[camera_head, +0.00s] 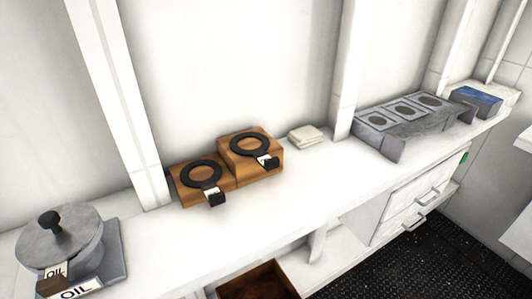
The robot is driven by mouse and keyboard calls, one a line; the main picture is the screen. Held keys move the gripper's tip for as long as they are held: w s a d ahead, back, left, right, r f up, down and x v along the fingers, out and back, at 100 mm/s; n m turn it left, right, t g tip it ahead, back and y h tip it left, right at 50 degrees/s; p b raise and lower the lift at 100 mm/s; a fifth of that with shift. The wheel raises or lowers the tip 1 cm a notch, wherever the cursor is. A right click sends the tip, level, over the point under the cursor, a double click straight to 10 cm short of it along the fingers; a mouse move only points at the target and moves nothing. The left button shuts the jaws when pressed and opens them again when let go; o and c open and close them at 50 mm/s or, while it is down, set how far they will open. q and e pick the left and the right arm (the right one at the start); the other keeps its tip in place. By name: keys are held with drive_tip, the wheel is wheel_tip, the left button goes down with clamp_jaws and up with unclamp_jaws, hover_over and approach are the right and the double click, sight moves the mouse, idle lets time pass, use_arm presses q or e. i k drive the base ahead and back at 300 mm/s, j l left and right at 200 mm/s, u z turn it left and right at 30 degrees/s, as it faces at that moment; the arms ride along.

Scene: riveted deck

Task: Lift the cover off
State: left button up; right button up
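The likeliest cover is a round grey lid (62,238) with a black knob (50,221) at the left end of the white counter. It sits on a grey base (108,262) that bears an "OIL" label (76,289). A second, smaller "OIL" tag stands at its front, with a dark brown block beside it. The lid looks closed and level. What lies under it is hidden. Neither of my grippers shows in this view.
Two wooden blocks with black rings (204,172) stand mid-counter (290,205). A folded white cloth (305,135) lies near them. A grey unit with several round openings (405,122) and a blue-topped box (477,97) stand right. White posts rise behind. Drawers (415,205) sit below.

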sight(59, 234)
drive_tip(key=u, duration=1.65)
